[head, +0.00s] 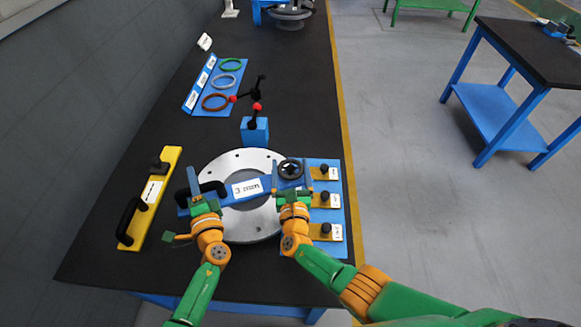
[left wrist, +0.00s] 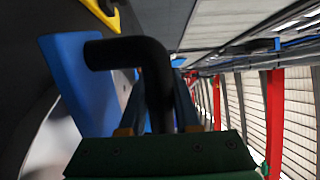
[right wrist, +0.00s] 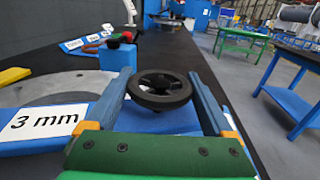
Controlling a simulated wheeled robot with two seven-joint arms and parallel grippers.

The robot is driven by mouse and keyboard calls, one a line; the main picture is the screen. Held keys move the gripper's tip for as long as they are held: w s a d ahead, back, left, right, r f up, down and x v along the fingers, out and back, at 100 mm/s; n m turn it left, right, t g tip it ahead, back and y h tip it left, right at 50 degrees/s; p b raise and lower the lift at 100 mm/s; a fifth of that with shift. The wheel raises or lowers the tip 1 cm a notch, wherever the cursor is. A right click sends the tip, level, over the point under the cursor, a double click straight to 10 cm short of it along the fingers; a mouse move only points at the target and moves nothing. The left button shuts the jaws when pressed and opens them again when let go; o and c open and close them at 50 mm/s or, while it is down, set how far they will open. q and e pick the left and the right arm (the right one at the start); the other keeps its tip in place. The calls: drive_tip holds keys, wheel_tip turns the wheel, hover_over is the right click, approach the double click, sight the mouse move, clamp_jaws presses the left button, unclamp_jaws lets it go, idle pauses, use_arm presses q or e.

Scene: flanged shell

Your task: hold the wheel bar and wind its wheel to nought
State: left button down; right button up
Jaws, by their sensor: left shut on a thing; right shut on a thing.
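The wheel bar (head: 268,184) is a blue bar with a white label, lying across a pale flanged ring (head: 238,161). The label reads "3 mm" in the right wrist view (right wrist: 48,122). Its black handle (head: 212,187) is at the left end and its black handwheel (head: 290,168) at the right end. My left gripper (head: 199,186) is shut on the handle; the handle also shows large in the left wrist view (left wrist: 150,75). My right gripper (head: 292,175) is shut on the handwheel, with one finger at each side of the rim (right wrist: 160,98). No wheel reading is legible.
A yellow bar (head: 162,178) with a black handle lies left of the ring. A blue plate (head: 336,206) with yellow blocks lies at the right table edge. Behind stand a blue block (head: 255,133) with a lever and a rack of coloured rings (head: 236,92).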

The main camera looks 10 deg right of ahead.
drive_tip(key=shift+w+d+y, duration=0.1)
drive_tip(key=shift+y, duration=0.2)
drive_tip(key=shift+r+n+y, duration=0.1)
drive_tip(key=shift+n+y, duration=0.2)
drive_tip(key=shift+n, duration=0.2)
drive_tip(key=n+y, duration=0.3)
drive_tip(key=y, duration=0.1)
drive_tip(key=shift+y, duration=0.4)
drive_tip(key=shift+a+n+g+y, duration=0.15)
drive_tip(key=shift+n+g+y, duration=0.65)
drive_tip(key=shift+y, duration=0.45)
drive_tip(key=shift+a+n+g+y, duration=0.1)
drive_tip(key=shift+n+g+y, duration=0.7)
drive_tip(key=shift+y, duration=0.45)
drive_tip(key=shift+n+y, duration=0.3)
drive_tip(key=o, duration=1.1)
drive_tip(key=v, duration=1.2)
